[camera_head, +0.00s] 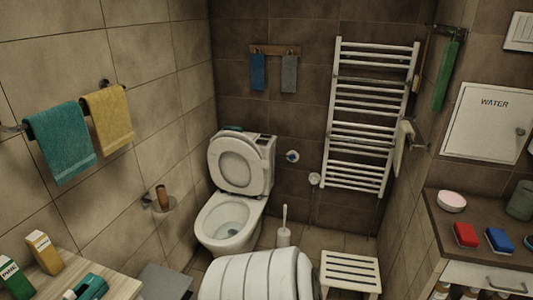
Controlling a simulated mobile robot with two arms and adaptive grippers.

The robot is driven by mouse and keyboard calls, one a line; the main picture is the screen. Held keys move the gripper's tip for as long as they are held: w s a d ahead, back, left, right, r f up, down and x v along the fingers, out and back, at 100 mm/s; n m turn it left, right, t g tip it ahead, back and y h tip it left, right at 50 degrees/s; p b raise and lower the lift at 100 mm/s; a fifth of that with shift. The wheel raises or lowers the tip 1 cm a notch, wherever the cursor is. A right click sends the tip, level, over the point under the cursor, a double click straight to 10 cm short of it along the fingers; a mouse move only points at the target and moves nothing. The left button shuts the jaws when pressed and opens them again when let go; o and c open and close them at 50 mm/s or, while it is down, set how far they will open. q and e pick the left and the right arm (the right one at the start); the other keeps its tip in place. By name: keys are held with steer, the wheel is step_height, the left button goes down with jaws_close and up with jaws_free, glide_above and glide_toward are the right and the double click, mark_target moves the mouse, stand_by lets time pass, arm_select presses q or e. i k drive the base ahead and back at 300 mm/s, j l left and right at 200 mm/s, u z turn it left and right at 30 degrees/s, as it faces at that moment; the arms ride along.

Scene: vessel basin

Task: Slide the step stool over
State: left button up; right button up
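A white step stool (350,272) with a slatted top stands on the floor at the bottom right of the middle, in front of the dark tiled back wall and left of the counter. Its lower legs are cut off by the picture's bottom edge. Neither of my grippers is in view, so nothing shows of them near the stool.
A toilet (230,215) with its lid up stands left of the stool, with a toilet brush (284,236) between them. A towel radiator (368,120) hangs behind the stool. A counter (450,229) bounds the right. A white rounded form hides the floor at bottom middle.

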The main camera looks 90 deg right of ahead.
mark_target(345, 271)
steer(key=z, duration=3.6)
